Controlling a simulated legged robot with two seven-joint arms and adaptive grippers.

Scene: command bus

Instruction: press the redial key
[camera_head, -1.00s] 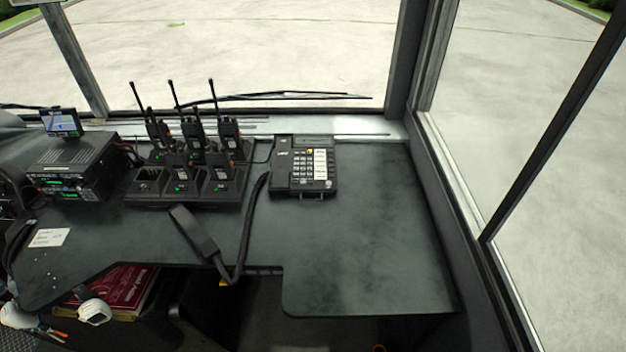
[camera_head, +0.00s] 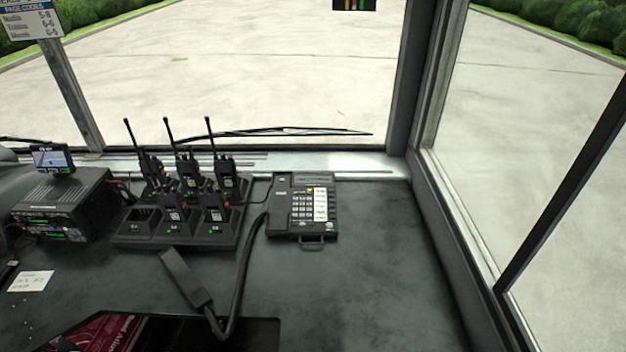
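A black desk phone (camera_head: 301,233) sits on the dark desk near the windshield, right of centre. It has a display along its top, a pale number keypad (camera_head: 302,206) and a column of white-labelled keys (camera_head: 320,204) to the right of it. A small yellow spot shows above the keypad. The labels are too small to read, so I cannot tell which key is redial. The black handset (camera_head: 187,280) lies off the phone on the desk, with a thick black cord beside it. Neither of my grippers is clearly in view.
Several handheld radios stand in a charger dock (camera_head: 180,240) left of the phone. A radio unit (camera_head: 62,208) with a small screen (camera_head: 52,158) is farther left. A paper note (camera_head: 31,281) and a red book (camera_head: 105,334) are at lower left. The desk right of the phone is clear.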

